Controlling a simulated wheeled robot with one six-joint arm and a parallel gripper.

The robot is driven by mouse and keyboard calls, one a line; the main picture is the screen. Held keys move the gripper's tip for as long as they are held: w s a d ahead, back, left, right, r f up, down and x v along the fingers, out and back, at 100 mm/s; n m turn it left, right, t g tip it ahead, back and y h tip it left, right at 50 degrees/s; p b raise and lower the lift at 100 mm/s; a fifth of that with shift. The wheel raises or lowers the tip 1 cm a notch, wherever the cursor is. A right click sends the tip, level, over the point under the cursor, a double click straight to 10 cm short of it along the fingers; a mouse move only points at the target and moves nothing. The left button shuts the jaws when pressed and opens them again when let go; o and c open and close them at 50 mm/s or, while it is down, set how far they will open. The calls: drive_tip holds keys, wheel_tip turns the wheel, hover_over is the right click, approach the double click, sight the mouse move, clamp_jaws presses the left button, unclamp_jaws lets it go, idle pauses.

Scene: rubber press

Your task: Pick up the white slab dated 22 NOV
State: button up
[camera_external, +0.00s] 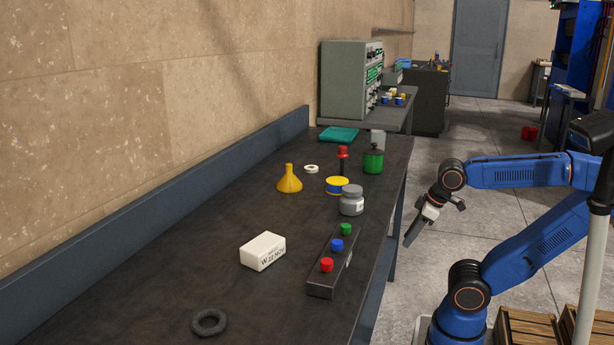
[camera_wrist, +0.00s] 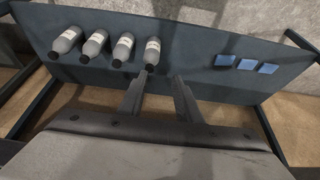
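The white slab (camera_external: 262,251) lies on the dark bench top at the near middle, in the outside view. Dark lettering on its near side appears to read 22 NOV, upside down. My gripper (camera_external: 408,243) hangs off the bench's right side, pointing down and well apart from the slab. In the wrist view my gripper (camera_wrist: 162,77) shows two separated fingers with an empty gap between them. The slab is not in the wrist view.
Right of the slab stands a button box (camera_external: 334,262). A black ring (camera_external: 209,322) lies nearer. The wrist view shows grey bottles (camera_wrist: 95,44) and blue pads (camera_wrist: 246,64) on a shelf.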

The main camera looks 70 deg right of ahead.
drive_tip(key=o, duration=1)
